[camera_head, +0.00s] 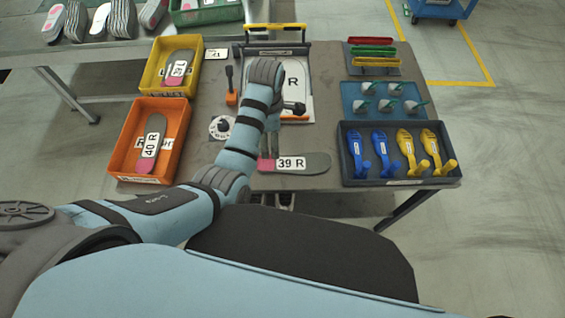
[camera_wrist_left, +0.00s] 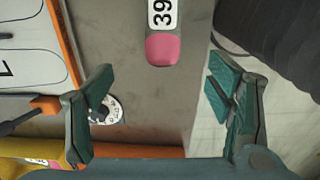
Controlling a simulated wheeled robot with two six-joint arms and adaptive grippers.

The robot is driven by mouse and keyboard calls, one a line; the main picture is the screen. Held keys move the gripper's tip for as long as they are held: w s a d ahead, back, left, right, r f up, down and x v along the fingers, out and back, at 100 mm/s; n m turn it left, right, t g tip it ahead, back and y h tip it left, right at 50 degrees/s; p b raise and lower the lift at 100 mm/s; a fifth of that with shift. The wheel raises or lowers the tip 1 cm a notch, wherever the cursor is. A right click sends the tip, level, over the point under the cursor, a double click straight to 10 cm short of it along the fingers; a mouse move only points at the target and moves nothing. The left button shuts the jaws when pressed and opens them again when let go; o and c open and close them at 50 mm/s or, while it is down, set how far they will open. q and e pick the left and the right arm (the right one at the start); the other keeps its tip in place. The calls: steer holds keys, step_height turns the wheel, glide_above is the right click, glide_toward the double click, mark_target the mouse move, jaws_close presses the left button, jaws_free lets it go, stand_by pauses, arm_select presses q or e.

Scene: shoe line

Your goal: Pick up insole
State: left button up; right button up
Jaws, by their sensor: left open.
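A grey insole (camera_head: 318,162) with a pink end and a white "39 R" label lies flat near the front edge of the table. Its pink end and part of its label also show in the left wrist view (camera_wrist_left: 163,50). My left gripper (camera_head: 271,148) is above the table at the pink end. In the left wrist view the jaws (camera_wrist_left: 160,88) are open and empty, spread wider than the insole, whose pink end lies beyond and between the fingertips. My right gripper is not in view.
An orange crate (camera_head: 123,150) holds a "40 R" insole (camera_head: 151,145); a yellow crate (camera_head: 193,47) behind it holds another. A fixture with a white plate (camera_head: 297,85) stands behind my gripper. A dark tray (camera_head: 350,170) with blue and yellow tools is at right.

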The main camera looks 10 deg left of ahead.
mark_target(271, 162)
arm_select(q)
steer(key=f+b, duration=0.1)
steer(key=f, duration=0.3)
steer(key=f+b, duration=0.1)
steer(key=f, duration=0.3)
steer(key=f+b, duration=0.1)
steer(key=f, duration=0.3)
steer(key=shift+s+a+f, duration=0.15)
steer(key=shift+s+f, duration=0.15)
steer(key=shift+s, duration=0.05)
steer(key=shift+c, duration=0.3)
steer(key=shift+r, duration=0.1)
steer(key=c, duration=1.1)
